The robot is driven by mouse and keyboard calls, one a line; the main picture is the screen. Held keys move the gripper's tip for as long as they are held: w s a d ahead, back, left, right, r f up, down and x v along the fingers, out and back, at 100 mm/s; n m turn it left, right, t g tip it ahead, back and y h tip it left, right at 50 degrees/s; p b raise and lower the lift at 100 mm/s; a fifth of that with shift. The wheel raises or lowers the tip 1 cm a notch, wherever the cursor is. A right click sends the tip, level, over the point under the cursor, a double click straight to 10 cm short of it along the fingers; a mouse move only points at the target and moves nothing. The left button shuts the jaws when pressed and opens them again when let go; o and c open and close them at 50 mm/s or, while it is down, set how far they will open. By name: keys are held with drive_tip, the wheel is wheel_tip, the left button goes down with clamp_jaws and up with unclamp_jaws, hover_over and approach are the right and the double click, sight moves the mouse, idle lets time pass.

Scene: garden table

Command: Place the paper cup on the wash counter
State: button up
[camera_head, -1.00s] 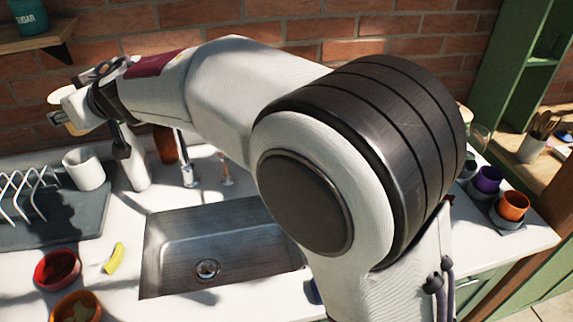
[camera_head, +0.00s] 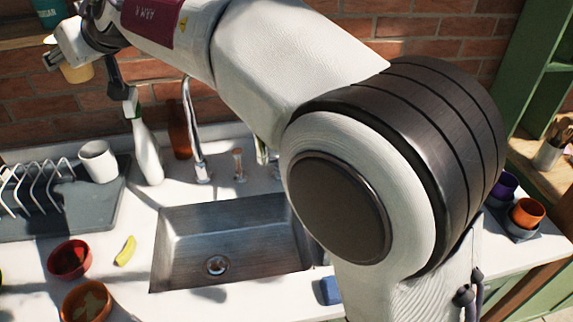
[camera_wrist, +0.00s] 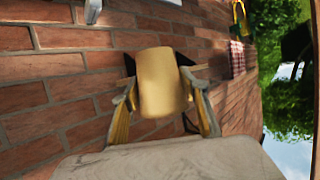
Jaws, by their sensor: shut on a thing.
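The paper cup is pale yellow and shows between the two fingers in the wrist view (camera_wrist: 163,82). My gripper (camera_wrist: 163,100) is shut on it. In the head view the cup (camera_head: 77,72) is at the upper left, held high above the counter in front of the brick wall, with my gripper (camera_head: 68,52) partly seen around it. The white wash counter (camera_head: 110,205) runs around the metal sink (camera_head: 235,240) well below the cup.
On the counter's left stand a grey drying mat with a wire rack (camera_head: 40,185) and a white mug (camera_head: 98,161). A white bottle (camera_head: 146,150), brown bottle (camera_head: 180,130) and faucet (camera_head: 195,140) stand behind. Bowls (camera_head: 70,258) and a banana (camera_head: 125,251) lie in front.

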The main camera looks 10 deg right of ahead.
wheel_tip(320, 180, up, 6)
drive_tip(key=shift+f, duration=0.2)
drive_tip(key=w+d+m+t+h, duration=0.15)
drive_tip(key=w+d, duration=0.35)
drive_tip(key=d, duration=0.7)
drive_tip(key=w+d+m+h, duration=0.2)
drive_tip(key=w+d, duration=0.3)
drive_tip(key=d, duration=0.7)
drive_tip(key=w+d+m+t+h, duration=0.1)
drive_tip(key=w+d, duration=0.4)
drive_tip(key=d, duration=0.7)
drive_tip(key=s+d+m+t+h, duration=0.1)
drive_tip(key=s+d+m+h, duration=0.2)
drive_tip(key=d, duration=1.7)
drive_tip(key=s+d+m+h, duration=0.2)
drive_tip(key=s+d, duration=0.3)
drive_tip(key=d, duration=1.4)
wheel_tip(320, 180, down, 35)
drive_tip(key=shift+w, duration=0.25)
drive_tip(key=shift+t, duration=0.25)
drive_tip(key=shift+f, duration=3.05)
drive_tip(key=shift+f, duration=0.1)
